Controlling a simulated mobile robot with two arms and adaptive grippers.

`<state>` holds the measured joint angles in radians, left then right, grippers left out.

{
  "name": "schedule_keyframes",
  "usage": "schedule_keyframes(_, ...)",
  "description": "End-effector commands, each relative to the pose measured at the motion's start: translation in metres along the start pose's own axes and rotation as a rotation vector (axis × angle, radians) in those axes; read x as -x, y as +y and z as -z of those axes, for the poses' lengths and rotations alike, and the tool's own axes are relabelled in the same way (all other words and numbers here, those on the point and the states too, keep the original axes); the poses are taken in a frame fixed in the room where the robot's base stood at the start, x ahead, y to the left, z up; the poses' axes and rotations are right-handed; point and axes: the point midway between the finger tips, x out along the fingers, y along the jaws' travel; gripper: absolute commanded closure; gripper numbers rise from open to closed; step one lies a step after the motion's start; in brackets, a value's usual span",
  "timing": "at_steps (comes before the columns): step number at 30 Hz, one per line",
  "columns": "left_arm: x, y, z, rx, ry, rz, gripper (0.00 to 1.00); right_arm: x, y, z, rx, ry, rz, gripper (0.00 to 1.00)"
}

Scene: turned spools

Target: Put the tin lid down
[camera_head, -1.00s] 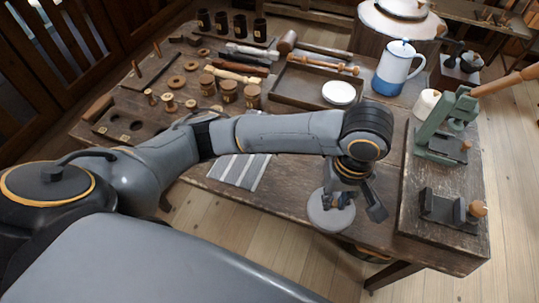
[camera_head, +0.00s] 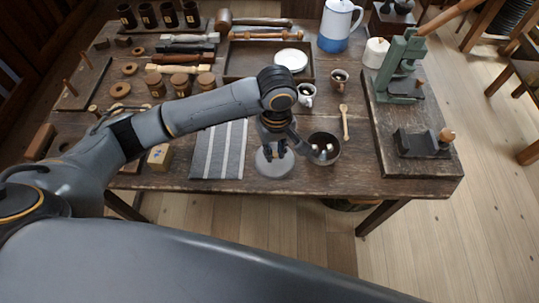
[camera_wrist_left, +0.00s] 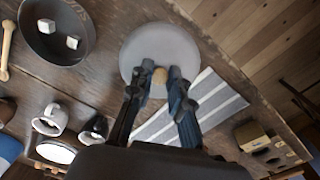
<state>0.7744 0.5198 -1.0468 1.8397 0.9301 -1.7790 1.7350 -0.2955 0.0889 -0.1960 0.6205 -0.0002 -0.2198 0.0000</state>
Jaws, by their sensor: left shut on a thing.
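The tin lid (camera_head: 275,170) is a round grey disc with a small light-brown knob. It shows near the front edge of the table, and in the left wrist view (camera_wrist_left: 160,42). My left gripper (camera_head: 273,149) points down over it, shut on the knob; its fingers (camera_wrist_left: 159,77) stand on both sides of it. The lid looks flat and lies between the striped cloth and the dark bowl. I cannot tell whether it touches the table. My right gripper is not in view.
The dark bowl (camera_head: 331,157) with pale cubes stands just right of the lid. The striped cloth (camera_head: 219,152) lies to its left. Bare table (camera_head: 350,172) shows right of the bowl.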

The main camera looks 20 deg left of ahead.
Motion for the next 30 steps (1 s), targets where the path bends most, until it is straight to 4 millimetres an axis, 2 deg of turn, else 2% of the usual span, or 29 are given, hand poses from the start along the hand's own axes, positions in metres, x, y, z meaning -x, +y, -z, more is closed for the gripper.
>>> schedule_keyframes(3, -0.013, -0.003, 0.011, 0.001, 0.001, 0.0, 1.0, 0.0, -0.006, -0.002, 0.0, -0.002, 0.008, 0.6)
schedule_keyframes(10, -0.03, -0.006, 0.025, 0.002, 0.001, 0.001, 1.0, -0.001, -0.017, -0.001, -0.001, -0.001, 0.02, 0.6)
schedule_keyframes(16, -0.056, -0.005, 0.024, -0.002, 0.002, 0.0, 1.0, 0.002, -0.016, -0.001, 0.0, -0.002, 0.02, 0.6)
schedule_keyframes(28, -0.061, -0.005, 0.023, -0.002, 0.0, -0.001, 1.0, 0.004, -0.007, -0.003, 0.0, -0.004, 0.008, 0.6)
schedule_keyframes(29, -0.061, -0.005, 0.023, -0.002, 0.001, -0.001, 0.76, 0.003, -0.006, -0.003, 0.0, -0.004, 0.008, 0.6)
schedule_keyframes(30, -0.061, -0.005, 0.023, -0.002, 0.001, -0.001, 0.68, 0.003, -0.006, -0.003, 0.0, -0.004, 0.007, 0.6)
